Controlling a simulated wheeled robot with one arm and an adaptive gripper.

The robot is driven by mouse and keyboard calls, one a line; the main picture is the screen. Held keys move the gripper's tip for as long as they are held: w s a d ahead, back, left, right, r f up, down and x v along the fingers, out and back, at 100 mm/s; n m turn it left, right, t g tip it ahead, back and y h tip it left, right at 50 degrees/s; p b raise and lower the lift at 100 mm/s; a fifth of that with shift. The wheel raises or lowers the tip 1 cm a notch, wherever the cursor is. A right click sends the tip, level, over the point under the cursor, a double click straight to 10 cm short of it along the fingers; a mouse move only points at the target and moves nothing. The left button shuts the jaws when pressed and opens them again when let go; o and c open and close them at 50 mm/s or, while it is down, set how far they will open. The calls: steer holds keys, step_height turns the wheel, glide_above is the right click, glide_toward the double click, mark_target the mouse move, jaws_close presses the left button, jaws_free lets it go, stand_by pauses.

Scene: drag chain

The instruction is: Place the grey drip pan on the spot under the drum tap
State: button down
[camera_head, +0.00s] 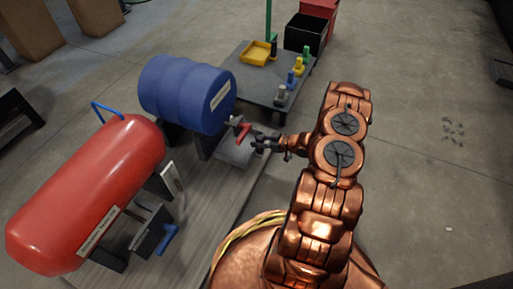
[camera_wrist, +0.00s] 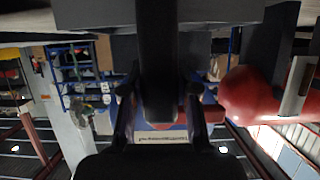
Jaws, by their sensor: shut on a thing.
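The grey drip pan (camera_head: 233,153) is at the right end of the blue drum (camera_head: 185,94), low beside the bench edge. The red drum tap (camera_head: 239,130) sticks out from the drum's end just above the pan. My gripper (camera_head: 262,141) is shut on the pan at its right side. Whether the pan touches the surface below cannot be told. In the wrist view, which looks upside down, my fingers (camera_wrist: 158,112) frame a dark upright part, and the drum's label shows beyond them. The spot under the tap is hidden.
A red tank (camera_head: 90,190) lies on the near part of the grey bench (camera_head: 205,205). Behind, a dark table (camera_head: 262,88) bears a yellow tray (camera_head: 258,52) and several small coloured items. A black crate (camera_head: 305,33) stands farther back. Open floor lies to the right.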

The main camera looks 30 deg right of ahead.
steer(key=shift+w+a, duration=0.1)
steer(key=shift+w, duration=0.15)
steer(key=shift+w+a+f+b, duration=0.1)
steer(key=shift+w+f+b, duration=0.1)
steer(key=shift+f+b, duration=0.25)
step_height(320, 180, down, 3)
steer(key=shift+r+b, duration=0.1)
steer(key=shift+b, duration=0.75)
steer(key=c, duration=0.9)
jaws_free()
